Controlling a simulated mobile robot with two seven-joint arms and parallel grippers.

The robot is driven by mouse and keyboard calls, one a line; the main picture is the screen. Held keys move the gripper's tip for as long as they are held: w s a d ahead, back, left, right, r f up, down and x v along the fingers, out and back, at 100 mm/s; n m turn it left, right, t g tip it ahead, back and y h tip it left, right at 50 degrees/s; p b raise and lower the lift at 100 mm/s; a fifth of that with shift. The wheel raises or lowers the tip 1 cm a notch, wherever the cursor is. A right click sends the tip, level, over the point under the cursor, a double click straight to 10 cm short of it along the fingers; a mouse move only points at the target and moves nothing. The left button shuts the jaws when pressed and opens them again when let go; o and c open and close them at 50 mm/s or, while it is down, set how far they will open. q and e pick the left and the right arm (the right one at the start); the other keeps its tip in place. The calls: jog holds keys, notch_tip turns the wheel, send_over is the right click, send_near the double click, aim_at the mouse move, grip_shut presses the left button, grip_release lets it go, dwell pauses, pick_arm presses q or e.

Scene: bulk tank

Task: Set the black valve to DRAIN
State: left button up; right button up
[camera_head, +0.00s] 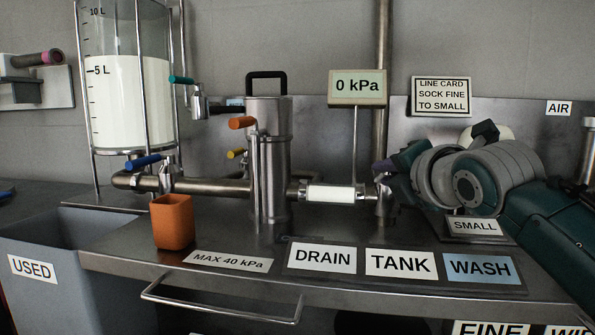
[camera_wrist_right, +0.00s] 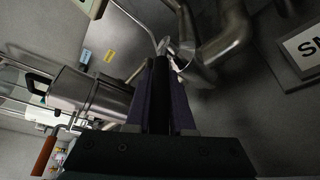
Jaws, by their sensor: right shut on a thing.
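The black valve (camera_head: 383,198) sits at the right end of the horizontal steel pipe, just right of the white sight tube (camera_head: 331,193). My right gripper (camera_head: 383,166) comes in from the right, its purple fingers at the top of this valve. In the right wrist view the gripper (camera_wrist_right: 160,65) is shut on the black handle (camera_wrist_right: 160,100), which shows as a dark strip between the fingers. The fingers hide most of the handle in the head view. Plates DRAIN (camera_head: 322,258), TANK (camera_head: 401,263) and WASH (camera_head: 479,269) lie left to right on the bench front. My left gripper is not in view.
A steel filter housing (camera_head: 268,165) with a black top handle stands left of the valve. A 0 kPa gauge (camera_head: 357,87) rises behind the pipe. An orange cup (camera_head: 173,222) stands at the bench's left, near the grey USED bin (camera_head: 60,295). A SMALL plate (camera_head: 474,226) lies below my right wrist.

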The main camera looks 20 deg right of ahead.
grip_shut()
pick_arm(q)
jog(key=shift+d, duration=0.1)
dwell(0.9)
